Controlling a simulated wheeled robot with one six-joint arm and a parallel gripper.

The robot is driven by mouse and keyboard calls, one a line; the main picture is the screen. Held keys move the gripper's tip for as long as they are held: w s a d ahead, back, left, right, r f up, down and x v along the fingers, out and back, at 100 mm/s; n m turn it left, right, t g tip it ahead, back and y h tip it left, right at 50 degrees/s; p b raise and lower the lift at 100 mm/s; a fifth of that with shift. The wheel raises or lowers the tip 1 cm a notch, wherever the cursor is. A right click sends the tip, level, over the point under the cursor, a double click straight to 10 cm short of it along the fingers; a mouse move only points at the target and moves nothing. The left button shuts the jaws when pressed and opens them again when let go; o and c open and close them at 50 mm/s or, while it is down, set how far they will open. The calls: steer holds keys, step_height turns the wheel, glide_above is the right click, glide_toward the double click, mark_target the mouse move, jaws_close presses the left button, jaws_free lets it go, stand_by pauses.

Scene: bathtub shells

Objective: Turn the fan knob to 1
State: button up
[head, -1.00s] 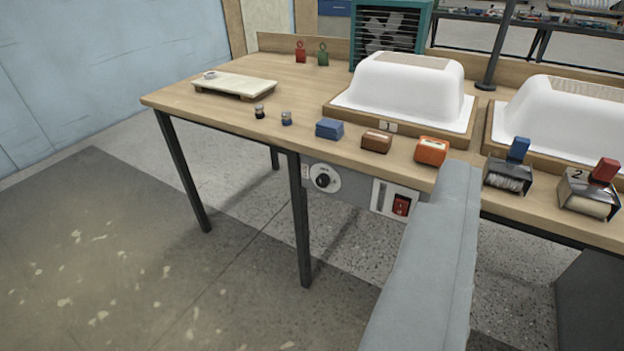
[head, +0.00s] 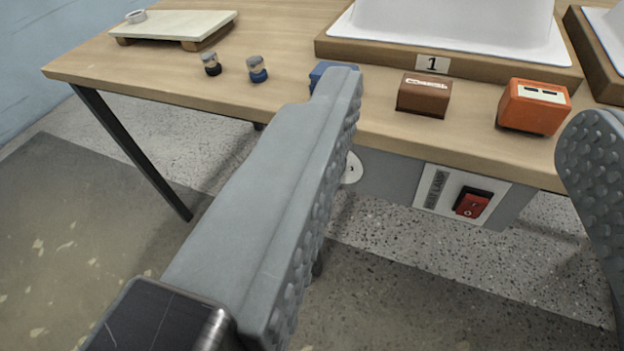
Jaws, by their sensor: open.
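The fan knob's round white dial (head: 352,169) is on the grey panel under the table's front edge. Only a sliver of its right side shows, with a small mark on it. The knob itself is hidden behind the left finger of my gripper (head: 468,100). My gripper is open and empty, with one textured grey finger across the middle of the head view and the other at the right edge. The dial's setting cannot be read.
A red rocker switch (head: 472,204) on a white plate sits right of the dial. On the wooden table (head: 180,90) stand a brown block (head: 424,95), an orange box (head: 533,106), a blue block (head: 335,72), two small jars and a white tub shell (head: 450,25) marked 1.

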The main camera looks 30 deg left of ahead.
steer(key=w+a+f+g+h, duration=0.1)
steer(key=w+a+f+h, duration=0.1)
steer(key=a+f, duration=0.75)
steer(key=w+a+f+g+h, duration=0.2)
steer(key=a+f, duration=0.4)
steer(key=f, duration=0.7)
steer(key=x, duration=1.6)
steer(key=shift+w+d+r+n, duration=0.15)
steer(key=shift+w+d+n, duration=0.05)
steer(key=shift+w+n, duration=0.25)
steer(key=shift+c, duration=0.4)
steer(key=c, duration=0.9)
